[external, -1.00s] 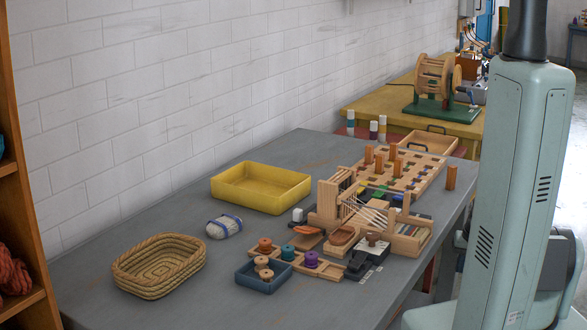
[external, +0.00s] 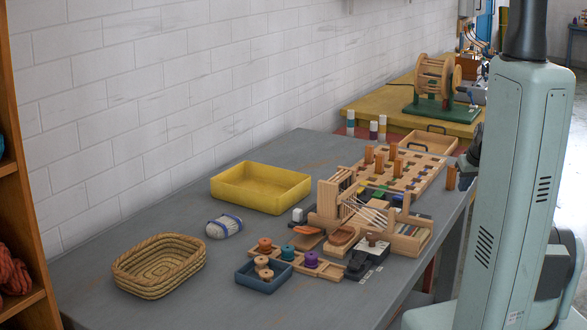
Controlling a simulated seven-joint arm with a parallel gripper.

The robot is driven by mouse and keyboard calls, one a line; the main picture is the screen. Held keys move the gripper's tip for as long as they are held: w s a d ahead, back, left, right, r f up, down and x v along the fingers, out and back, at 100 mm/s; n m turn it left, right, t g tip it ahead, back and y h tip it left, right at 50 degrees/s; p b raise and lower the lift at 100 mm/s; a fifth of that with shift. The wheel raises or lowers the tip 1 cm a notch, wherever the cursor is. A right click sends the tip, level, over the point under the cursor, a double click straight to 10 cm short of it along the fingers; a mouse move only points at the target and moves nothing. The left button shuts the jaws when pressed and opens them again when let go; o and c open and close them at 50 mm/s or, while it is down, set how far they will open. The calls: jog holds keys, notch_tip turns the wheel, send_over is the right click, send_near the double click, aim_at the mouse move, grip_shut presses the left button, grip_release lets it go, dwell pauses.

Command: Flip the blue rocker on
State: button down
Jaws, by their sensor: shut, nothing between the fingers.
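I cannot make out a blue rocker for certain in the external view. A small blue piece (external: 396,199) shows behind the little wooden loom (external: 343,205), too small to identify. My gripper (external: 463,180) shows only in part, as a dark shape at the left edge of my pale green arm column, near the table's right edge. It looks close to an upright wooden peg (external: 451,177); whether they touch cannot be told. Its fingers are shut and hold nothing.
A wooden peg board (external: 425,160) lies behind the loom. A black device (external: 358,266), a blue tray (external: 263,281) and spools (external: 311,259) stand in front. A yellow tray (external: 260,205), a skein (external: 224,227) and a basket (external: 150,285) lie left. The table's front left is clear.

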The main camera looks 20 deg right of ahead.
jog(key=w+a+r+n+g+y, duration=0.1)
jog(key=a+r+n+g, duration=0.1)
jog(key=a+r+n, duration=0.3)
jog(key=w+a+r+n+g+y, duration=0.1)
jog(key=a+r+n, duration=0.3)
jog(key=a+r, duration=0.4)
jog(key=a+y, duration=0.1)
jog(key=a, duration=0.2)
jog(key=shift+w+a+r+n+g, duration=0.25)
jog(key=shift+r+n+g, duration=0.15)
send_over(397, 197)
jog(key=d, duration=0.2)
jog(key=f, duration=1.1)
jog(key=shift+w+a+f, duration=0.15)
jog(key=shift+w, duration=0.05)
jog(key=shift+s+a+f, duration=0.1)
jog(key=shift+a+f, duration=0.05)
jog(key=shift+f, duration=0.4)
jog(key=shift+s+a+f, duration=0.1)
jog(key=shift+f, duration=0.4)
